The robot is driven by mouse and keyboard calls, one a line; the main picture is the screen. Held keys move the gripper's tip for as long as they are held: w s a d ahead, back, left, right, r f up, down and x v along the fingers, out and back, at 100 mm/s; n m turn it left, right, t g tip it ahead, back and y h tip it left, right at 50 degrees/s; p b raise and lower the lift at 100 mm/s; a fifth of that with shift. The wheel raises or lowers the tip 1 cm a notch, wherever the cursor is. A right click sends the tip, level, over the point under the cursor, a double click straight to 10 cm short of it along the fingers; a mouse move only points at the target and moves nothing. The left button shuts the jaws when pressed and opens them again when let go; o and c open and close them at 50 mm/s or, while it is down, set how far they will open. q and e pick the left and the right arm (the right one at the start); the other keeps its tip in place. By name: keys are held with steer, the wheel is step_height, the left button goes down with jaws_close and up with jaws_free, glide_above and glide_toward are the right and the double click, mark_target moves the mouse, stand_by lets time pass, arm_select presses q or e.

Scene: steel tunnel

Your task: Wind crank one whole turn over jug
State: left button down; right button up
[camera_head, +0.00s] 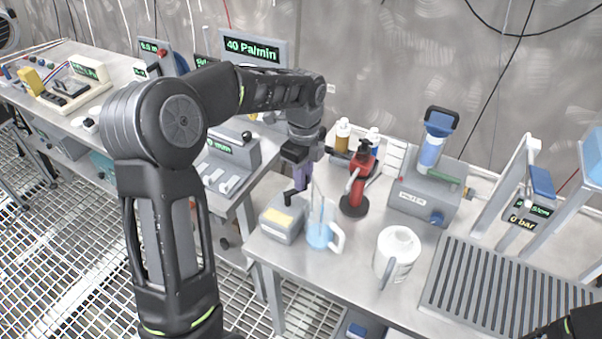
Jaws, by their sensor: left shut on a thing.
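A red hand pump (361,178) on a round black foot stands on the steel bench. A dark crank (338,152) sticks out from its upper part towards the left. My left gripper (298,182) is at the left of the pump, pointing down, shut at the outer end of the crank; the grip itself is mostly hidden by the gripper. A clear jug (321,236) with a pale handle and bluish contents stands upright just below and right of the gripper, in front of the pump. Only a dark part of my right arm shows at the bottom right corner.
A grey box with a yellow label (282,220) stands left of the jug. A white canister (397,255) is to the right, a slatted rack (500,290) further right. Behind are bottles (342,134) and a grey machine with a blue-capped cylinder (425,195).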

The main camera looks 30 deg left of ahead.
arm_select(q)
steer(key=shift+s+d+m, duration=0.1)
steer(key=shift+d+m, duration=0.1)
steer(key=shift+m, duration=0.2)
steer(key=c, duration=1.3)
jaws_free()
step_height(320, 180, up, 8)
steer(key=shift+f+b, duration=0.1)
steer(key=shift+b, duration=0.3)
